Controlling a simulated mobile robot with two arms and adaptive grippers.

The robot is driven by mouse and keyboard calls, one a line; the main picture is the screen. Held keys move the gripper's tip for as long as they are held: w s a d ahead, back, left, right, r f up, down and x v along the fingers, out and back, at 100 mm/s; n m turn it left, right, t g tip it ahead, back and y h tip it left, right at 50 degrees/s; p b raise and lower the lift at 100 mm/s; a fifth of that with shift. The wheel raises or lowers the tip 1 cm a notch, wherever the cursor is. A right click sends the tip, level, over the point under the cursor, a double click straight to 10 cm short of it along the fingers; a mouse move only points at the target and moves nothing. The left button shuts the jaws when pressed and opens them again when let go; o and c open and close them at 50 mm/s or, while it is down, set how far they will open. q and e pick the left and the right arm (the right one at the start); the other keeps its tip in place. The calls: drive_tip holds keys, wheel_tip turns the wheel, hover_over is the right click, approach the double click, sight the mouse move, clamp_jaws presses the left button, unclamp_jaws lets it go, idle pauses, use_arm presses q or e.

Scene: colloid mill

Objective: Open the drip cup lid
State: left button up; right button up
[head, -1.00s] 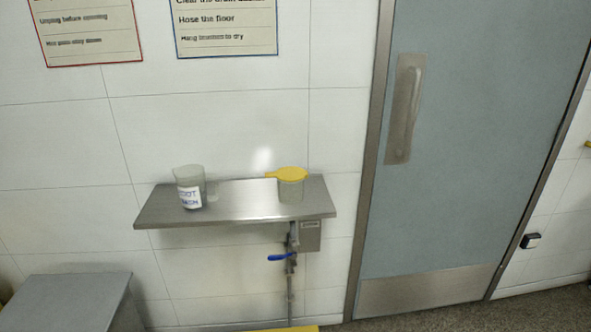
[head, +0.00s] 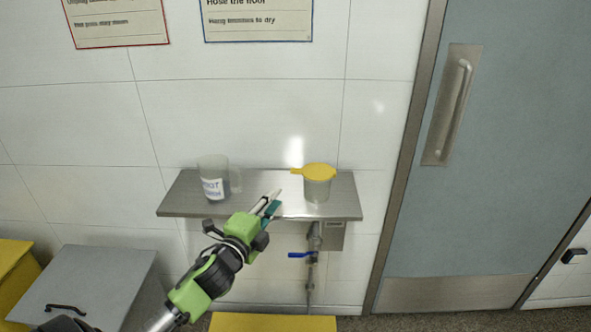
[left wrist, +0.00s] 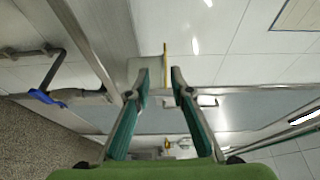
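The drip cup (head: 316,190) is a translucent grey cup standing upright on the steel shelf. Its yellow lid (head: 320,171) lies closed on top, with a tab sticking out to the left. My left gripper (head: 270,203) is in front of the shelf, left of and below the lid, not touching it. In the left wrist view, my left gripper (left wrist: 161,82) has its two fingers apart with nothing held between them. The lid (left wrist: 166,62) shows there edge-on as a thin yellow strip beyond the fingertips. My right gripper is in neither view.
A labelled clear jug (head: 213,178) stands on the left of the shelf (head: 185,203). A pipe with a blue valve handle (head: 300,255) is below the shelf. A grey door (head: 500,160) is on the right. A grey cabinet (head: 90,275) stands at lower left.

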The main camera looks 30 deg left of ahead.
sight(295, 170)
use_arm(q)
drive_tip(key=w, duration=0.4)
drive_tip(key=w+a+p, duration=0.1)
drive_tip(key=w, duration=0.4)
drive_tip(key=w+a+p, duration=0.1)
drive_tip(key=w, duration=0.3)
drive_tip(key=shift+w+r, duration=0.4)
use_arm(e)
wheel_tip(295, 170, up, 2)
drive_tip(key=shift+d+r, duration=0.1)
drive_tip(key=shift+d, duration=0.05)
use_arm(q)
clamp_jaws()
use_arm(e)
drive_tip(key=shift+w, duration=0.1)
